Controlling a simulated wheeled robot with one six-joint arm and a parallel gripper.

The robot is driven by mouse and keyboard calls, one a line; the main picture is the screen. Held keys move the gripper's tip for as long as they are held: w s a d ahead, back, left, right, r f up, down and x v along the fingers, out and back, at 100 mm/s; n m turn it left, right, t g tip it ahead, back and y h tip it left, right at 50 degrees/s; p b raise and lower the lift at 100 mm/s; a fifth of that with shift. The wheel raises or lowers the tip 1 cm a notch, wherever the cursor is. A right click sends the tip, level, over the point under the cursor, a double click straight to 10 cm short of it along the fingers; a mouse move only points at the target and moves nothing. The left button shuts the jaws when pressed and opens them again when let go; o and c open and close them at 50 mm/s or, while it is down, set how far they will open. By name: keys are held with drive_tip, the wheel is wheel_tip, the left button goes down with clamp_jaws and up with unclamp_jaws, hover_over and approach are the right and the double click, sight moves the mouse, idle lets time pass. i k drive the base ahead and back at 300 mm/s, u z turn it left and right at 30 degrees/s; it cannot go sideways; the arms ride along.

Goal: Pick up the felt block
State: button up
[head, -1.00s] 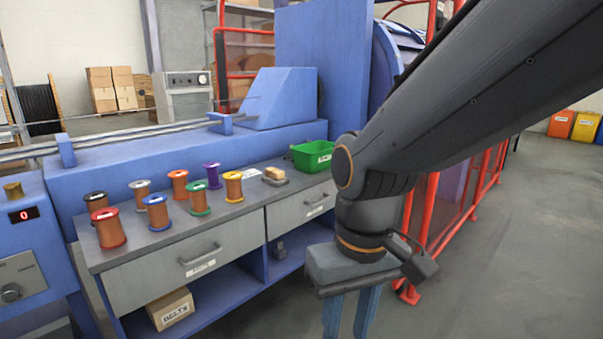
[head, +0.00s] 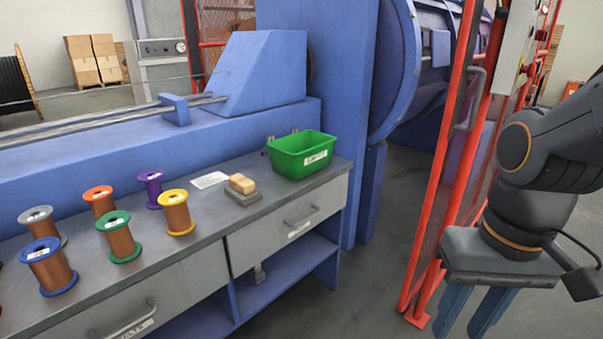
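The felt block (head: 242,183) is a small tan block on the grey bench top. It rests on a flat grey piece (head: 243,196), between the yellow-rimmed spool and the green bin. My gripper (head: 471,313) hangs at the lower right, in front of the red fence and well to the right of the bench. Its two blue fingers point down and stand apart, with nothing seen between them. The fingertips are near or past the bottom edge of the picture.
Several copper spools with coloured rims (head: 119,236) stand on the left of the bench (head: 200,252). A green bin (head: 302,155) stands at the back right, and a white label card (head: 209,180) lies left of the block. A red fence (head: 447,180) rises between bench and gripper.

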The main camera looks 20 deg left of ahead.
sight(240, 190)
drive_tip(key=u, duration=0.05)
drive_tip(key=i, duration=0.75)
drive_tip(key=u, duration=0.9)
drive_tip(key=i, duration=0.8)
drive_tip(key=u, duration=0.7)
